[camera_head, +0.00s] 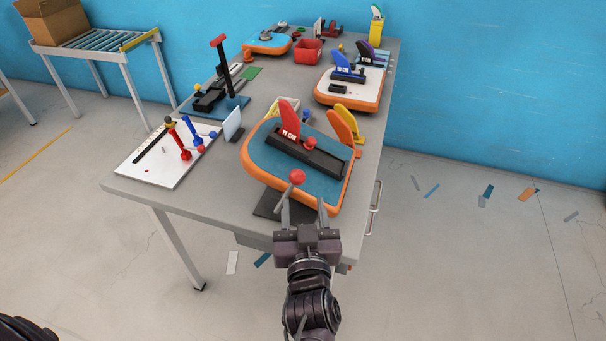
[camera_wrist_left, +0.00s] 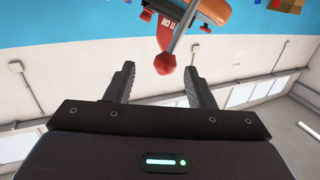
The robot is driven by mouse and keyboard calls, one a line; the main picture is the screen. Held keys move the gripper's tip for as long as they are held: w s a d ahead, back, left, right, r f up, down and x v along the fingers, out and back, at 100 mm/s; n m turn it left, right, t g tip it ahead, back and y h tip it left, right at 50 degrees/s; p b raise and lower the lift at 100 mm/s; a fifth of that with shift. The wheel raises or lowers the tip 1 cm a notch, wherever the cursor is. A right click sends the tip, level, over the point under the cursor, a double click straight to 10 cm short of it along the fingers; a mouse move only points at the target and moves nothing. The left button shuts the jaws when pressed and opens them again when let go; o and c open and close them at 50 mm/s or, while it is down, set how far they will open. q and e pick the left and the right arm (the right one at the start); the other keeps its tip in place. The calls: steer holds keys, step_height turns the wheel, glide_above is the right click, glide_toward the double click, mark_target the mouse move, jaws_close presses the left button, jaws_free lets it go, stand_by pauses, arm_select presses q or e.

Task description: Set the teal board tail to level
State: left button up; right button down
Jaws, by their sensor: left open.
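The near teal board (camera_head: 262,155) has an orange rim and lies at the front of the grey table, looking tilted. It carries a dark track and a red fin (camera_head: 289,118) marked "11 CM". A red ball knob (camera_head: 297,177) stands at its near end. My left gripper (camera_head: 304,196) is open, with its fingers pointing at the knob. In the left wrist view the knob (camera_wrist_left: 165,63) shows between the open fingertips (camera_wrist_left: 160,70), with a grey rod leading off it. I cannot tell whether they touch. My right gripper is not in view.
A white board with red and blue levers (camera_head: 155,165) lies left on the table (camera_head: 210,195). A yellow fin (camera_head: 350,122) stands close behind the teal board. A white-topped orange board (camera_head: 348,92), a red bin (camera_head: 307,51) and another blue board (camera_head: 266,44) are farther back.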

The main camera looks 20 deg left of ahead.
mark_target(297, 184)
arm_select(q)
steer(key=shift+w+a+r+n+y, duration=0.25)
steer(key=shift+a+r, duration=0.2)
steer(key=shift+r, duration=0.3)
steer(key=p+x, duration=0.2)
steer(key=x, duration=0.4)
steer(key=shift+w+a+f, duration=0.1)
steer(key=shift+w+a, duration=0.05)
steer(key=shift+w, duration=0.25)
steer(key=shift+c, duration=0.4)
jaws_close()
